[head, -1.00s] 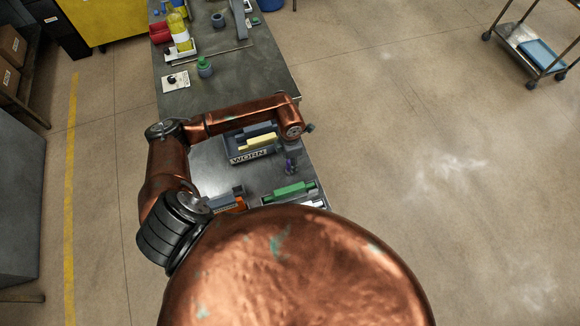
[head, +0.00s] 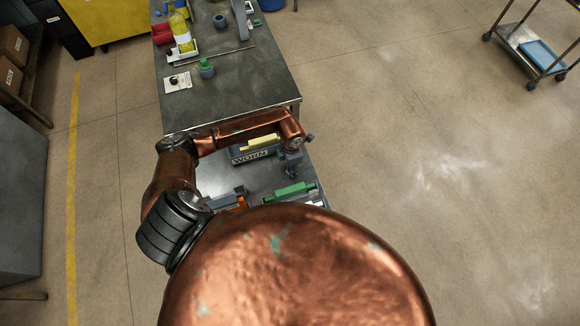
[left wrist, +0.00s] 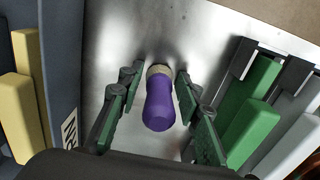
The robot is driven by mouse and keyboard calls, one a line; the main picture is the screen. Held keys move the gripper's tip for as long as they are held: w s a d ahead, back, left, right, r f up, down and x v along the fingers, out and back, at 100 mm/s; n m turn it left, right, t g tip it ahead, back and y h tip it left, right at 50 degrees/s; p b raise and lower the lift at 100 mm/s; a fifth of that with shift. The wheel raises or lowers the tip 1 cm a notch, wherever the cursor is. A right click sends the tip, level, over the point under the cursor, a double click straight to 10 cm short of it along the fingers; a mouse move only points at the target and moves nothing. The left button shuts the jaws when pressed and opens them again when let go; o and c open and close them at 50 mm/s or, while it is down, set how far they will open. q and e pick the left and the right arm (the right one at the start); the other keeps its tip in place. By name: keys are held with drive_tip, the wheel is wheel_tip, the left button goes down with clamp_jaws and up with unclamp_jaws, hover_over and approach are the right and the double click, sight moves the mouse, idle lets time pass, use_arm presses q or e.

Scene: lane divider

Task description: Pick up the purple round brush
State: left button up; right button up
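The purple round brush (left wrist: 160,108) has a purple handle and a pale tan end. It stands on the bare metal table top, in the middle of the left wrist view. My left gripper (left wrist: 159,88) is open, with one green-padded finger on each side of the brush. A gap shows between each finger and the handle. In the head view my left gripper (head: 291,171) is over the right side of the table, and the brush is hidden there. My right gripper is in neither view.
A grey bin labelled WORN (head: 250,156) holds yellow blocks (head: 263,140) left of the gripper. A green piece in a holder (head: 290,190) is close on the other side. Orange pieces (head: 240,203) lie nearer. A darker bench (head: 225,90) stands beyond.

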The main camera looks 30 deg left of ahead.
use_arm(q)
drive_tip(key=c, duration=0.8)
drive_tip(key=shift+r, duration=0.15)
